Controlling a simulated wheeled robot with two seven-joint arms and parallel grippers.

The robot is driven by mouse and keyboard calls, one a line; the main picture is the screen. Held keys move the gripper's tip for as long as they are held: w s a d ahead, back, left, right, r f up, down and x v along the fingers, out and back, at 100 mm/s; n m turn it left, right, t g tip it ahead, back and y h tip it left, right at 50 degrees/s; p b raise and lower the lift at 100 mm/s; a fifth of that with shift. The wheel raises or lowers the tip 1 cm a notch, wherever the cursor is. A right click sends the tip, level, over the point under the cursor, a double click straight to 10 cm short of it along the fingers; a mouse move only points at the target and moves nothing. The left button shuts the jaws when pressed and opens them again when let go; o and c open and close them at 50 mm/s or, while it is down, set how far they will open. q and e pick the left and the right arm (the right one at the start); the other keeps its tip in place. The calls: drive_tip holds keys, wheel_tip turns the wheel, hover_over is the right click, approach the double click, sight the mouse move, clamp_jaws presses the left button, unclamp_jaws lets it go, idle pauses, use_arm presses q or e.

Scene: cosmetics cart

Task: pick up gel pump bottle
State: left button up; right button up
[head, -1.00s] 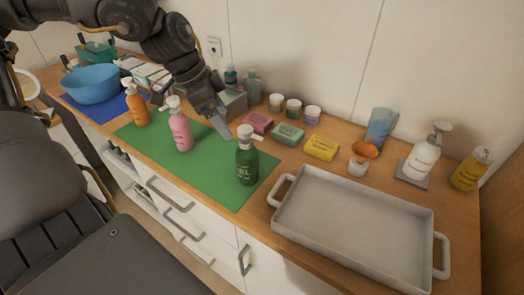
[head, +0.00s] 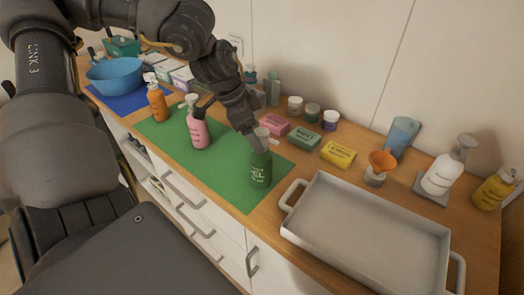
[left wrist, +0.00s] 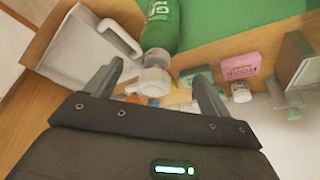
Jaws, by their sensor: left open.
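The green gel pump bottle (head: 261,168) with a white pump head stands upright on the green mat (head: 228,184), near its right end. My left gripper (head: 257,140) is open, with its fingers at the height of the bottle's pump head. In the left wrist view, the gel pump bottle (left wrist: 162,32) lies ahead of my open gripper (left wrist: 160,85), its white pump head between the two fingers. I cannot tell whether a finger touches it. My right gripper is not in view.
A pink pump bottle (head: 197,128) and an orange one (head: 156,101) stand to the left. A grey tray (head: 376,273) lies close to the right. Pink, green and yellow (head: 338,154) boxes lie behind. A blue bowl (head: 115,75) is at the far left.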

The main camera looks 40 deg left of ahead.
sight(261, 164)
use_arm(q)
drive_tip(key=shift+p+x, duration=0.7)
drive_tip(key=shift+x, duration=1.85)
drive_tip(key=shift+s+d, duration=0.1)
drive_tip(key=shift+s, duration=0.15)
drive_tip(key=c, duration=1.6)
